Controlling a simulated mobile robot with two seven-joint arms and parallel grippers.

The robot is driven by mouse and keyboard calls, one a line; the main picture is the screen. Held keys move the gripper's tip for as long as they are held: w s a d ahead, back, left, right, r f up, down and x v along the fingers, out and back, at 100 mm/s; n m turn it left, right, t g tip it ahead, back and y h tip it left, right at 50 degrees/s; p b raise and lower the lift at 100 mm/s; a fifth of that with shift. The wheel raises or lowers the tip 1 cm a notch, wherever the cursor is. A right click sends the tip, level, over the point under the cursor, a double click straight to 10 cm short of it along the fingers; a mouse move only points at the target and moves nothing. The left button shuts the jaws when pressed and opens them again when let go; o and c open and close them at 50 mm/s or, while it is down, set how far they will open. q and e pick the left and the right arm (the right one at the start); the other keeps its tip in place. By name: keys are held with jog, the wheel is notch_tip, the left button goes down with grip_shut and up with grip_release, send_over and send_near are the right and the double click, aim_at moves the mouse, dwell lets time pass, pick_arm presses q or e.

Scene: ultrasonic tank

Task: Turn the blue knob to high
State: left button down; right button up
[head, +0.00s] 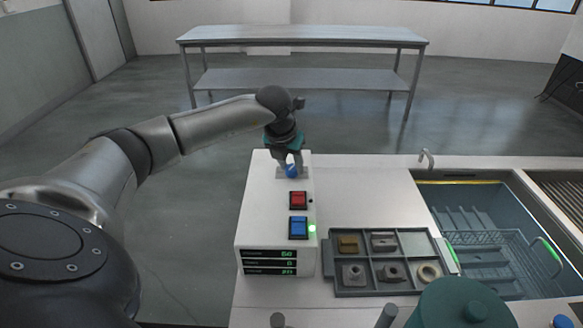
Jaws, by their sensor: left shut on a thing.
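The blue knob (291,171) is on the top of the white control box (265,208), near its far end. My left gripper (290,168) reaches down onto it from above and is shut on it. The fingers cover part of the knob, and I cannot read its setting. A red switch (298,200) and a blue switch (298,228) sit nearer on the same box, with a lit green lamp (312,229) beside the blue one. The box front has small green displays (270,262). My right gripper is not in view.
A grey divided tray (385,290) with several metal parts stands right of the box. A tank (490,205) with a green-handled wire basket (500,262) is at the right. A dark green round object (460,305) is at the front. A metal table (300,38) stands far behind.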

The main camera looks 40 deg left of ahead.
pick_arm(q)
jog(key=m+h, duration=0.1)
jog(key=m, duration=0.2)
jog(key=m+h, duration=0.1)
jog(key=m, duration=0.1)
jog(key=shift+a+r+m+b, duration=0.1)
jog(key=shift+a+m+b, duration=0.1)
jog(key=shift+m+b, duration=0.2)
dwell(0.4)
jog(key=shift+c, duration=2.2)
grip_release()
jog(key=v, duration=1.5)
jog(key=shift+a+p, duration=0.25)
jog(key=shift+p, duration=0.2)
jog(key=shift+s, duration=0.15)
